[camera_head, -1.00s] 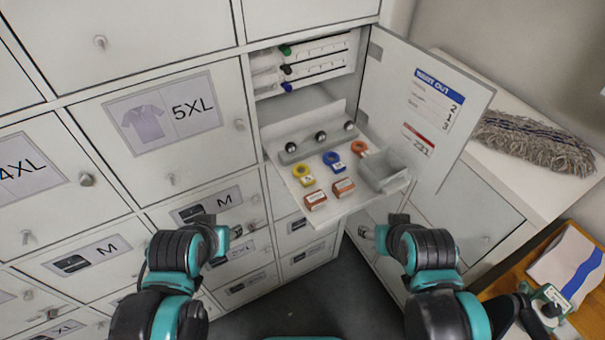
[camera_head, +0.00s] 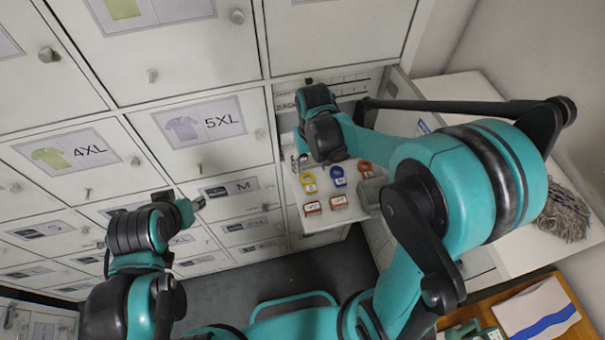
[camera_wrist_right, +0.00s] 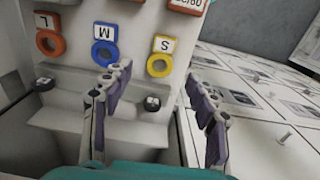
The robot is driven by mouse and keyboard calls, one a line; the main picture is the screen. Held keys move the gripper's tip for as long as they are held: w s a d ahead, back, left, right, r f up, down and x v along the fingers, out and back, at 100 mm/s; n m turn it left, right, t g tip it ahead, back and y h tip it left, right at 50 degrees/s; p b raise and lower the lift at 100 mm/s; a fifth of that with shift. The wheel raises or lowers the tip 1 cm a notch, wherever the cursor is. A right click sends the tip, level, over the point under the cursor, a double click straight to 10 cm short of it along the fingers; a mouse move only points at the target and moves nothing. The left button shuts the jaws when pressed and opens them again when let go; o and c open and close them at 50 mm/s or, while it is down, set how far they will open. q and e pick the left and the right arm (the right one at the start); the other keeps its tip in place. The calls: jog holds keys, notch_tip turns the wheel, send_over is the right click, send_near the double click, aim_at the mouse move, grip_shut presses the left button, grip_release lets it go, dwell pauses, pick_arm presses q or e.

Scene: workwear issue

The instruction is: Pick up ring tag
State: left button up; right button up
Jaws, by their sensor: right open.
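Three ring tags lie on the fold-down shelf (camera_head: 360,213): yellow (camera_head: 309,183), blue (camera_head: 338,176) and orange (camera_head: 365,167). In the right wrist view the yellow tag (camera_wrist_right: 159,66) is marked S, the blue tag (camera_wrist_right: 104,53) M and the orange tag (camera_wrist_right: 48,40) L. My right gripper (camera_head: 300,160) is over the back of the shelf; in the wrist view its fingers (camera_wrist_right: 158,92) are open and empty, with the yellow and blue tags beyond the gap. My left gripper (camera_head: 198,203) is in front of the lockers, its jaws too small to read.
Dark round knobs (camera_wrist_right: 152,102) stand on the ledge near my right fingers. The open locker door is mostly hidden.

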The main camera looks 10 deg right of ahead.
aim_at(310, 184)
jog(key=f, duration=0.7)
jog(key=shift+s+a+f, duration=0.15)
jog(key=shift+s+f, duration=0.1)
jog(key=c, duration=0.9)
